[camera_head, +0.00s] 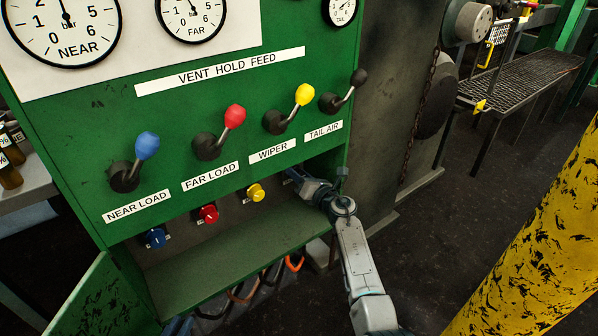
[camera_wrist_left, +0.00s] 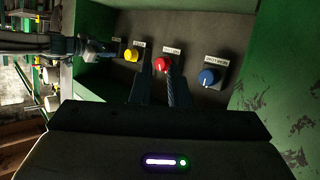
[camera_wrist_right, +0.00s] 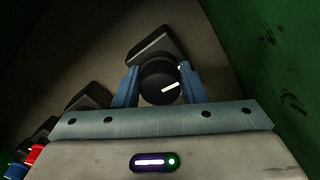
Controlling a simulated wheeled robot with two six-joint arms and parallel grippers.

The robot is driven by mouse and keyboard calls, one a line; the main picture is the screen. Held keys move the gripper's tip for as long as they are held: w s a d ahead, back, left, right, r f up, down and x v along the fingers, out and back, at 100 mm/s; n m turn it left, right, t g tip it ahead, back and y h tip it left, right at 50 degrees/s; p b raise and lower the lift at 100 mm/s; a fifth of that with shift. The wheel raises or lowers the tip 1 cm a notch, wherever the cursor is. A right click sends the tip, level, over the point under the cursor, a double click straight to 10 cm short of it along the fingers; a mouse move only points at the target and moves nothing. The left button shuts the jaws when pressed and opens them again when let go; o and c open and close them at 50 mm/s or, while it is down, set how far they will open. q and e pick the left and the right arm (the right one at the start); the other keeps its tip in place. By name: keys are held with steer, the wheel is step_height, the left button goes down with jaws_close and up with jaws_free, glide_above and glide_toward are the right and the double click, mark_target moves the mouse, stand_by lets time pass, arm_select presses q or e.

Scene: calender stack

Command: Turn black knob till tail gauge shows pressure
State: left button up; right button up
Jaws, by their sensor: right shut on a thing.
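The black knob (camera_wrist_right: 155,88) shows in the right wrist view, its white mark pointing right and slightly up. My right gripper (camera_wrist_right: 158,74) has its two blue fingers on either side of it and is shut on it. In the head view my right gripper (camera_head: 296,176) reaches into the green cabinet's recess and hides the knob. The tail gauge (camera_head: 341,10) is at the top edge, partly cut off; its needle reading is too small to tell. My left gripper (camera_wrist_left: 158,72) has its dark fingers apart and empty, in front of the red and yellow knobs.
Blue (camera_head: 155,238), red (camera_head: 208,214) and yellow (camera_head: 256,193) knobs sit in the recess left of my right gripper. Several levers stand above, including the black-tipped tail air lever (camera_head: 358,77). An open green door (camera_head: 95,300) hangs at lower left. A yellow post (camera_head: 540,240) stands at right.

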arm_select(q)
steer(key=shift+s+d+f+g, duration=0.2)
steer(key=shift+s+f+g, duration=0.5)
steer(key=shift+s+f, duration=0.25)
steer(key=shift+s+d+f+g, duration=0.15)
steer(key=shift+s+f+g, duration=0.6)
steer(key=shift+f, duration=0.25)
arm_select(e)
steer(key=shift+m, duration=0.4)
steer(key=o, duration=1)
arm_select(q)
steer(key=shift+p, duration=0.3)
arm_select(e)
steer(key=shift+d, duration=0.1)
arm_select(q)
steer(key=s+g+p, duration=0.1)
steer(key=g, duration=0.1)
steer(key=s+a+g+p, duration=0.1)
steer(key=s+p, duration=0.1)
steer(key=shift+f+m+g, duration=0.1)
steer(key=shift+m+g, duration=0.2)
steer(key=shift+g, duration=0.05)
arm_select(e)
steer(key=v, duration=1)
steer(key=shift+s+d, duration=0.2)
steer(key=shift+s, duration=0.15)
steer(key=shift+f, duration=0.1)
